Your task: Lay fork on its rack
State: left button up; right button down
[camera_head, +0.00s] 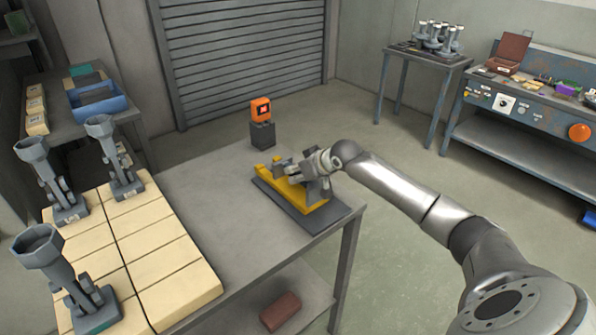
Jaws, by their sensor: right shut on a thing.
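A yellow piece (302,198), which I take to be the fork, is at the dark grey base (317,221) near the right end of the grey table. Its narrower end points to the back left. The base looks like the rack; whether the fork rests fully on it I cannot tell. My right gripper (291,170) reaches in from the right and is shut on the fork from above. The fingers and wrist hide part of the yellow piece and the grip point. My left gripper is out of view.
An orange device (260,110) on a dark block stands at the table's back edge. Pale bricks (165,260) fill the left side, with several grey funnel-topped fixtures (112,150) standing on them. The table's middle (215,185) is clear. A reddish-brown block (280,311) lies on the lower shelf.

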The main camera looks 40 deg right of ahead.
jog(key=c, duration=1.2)
grip_release()
jog(key=shift+f, duration=0.1)
jog(key=shift+o, duration=0.2)
jog(key=b+v, duration=0.1)
jog(key=v, duration=0.9)
jog(key=shift+s+d+b, duration=0.1)
jog(key=shift+b, duration=0.3)
jog(key=shift+v, duration=1)
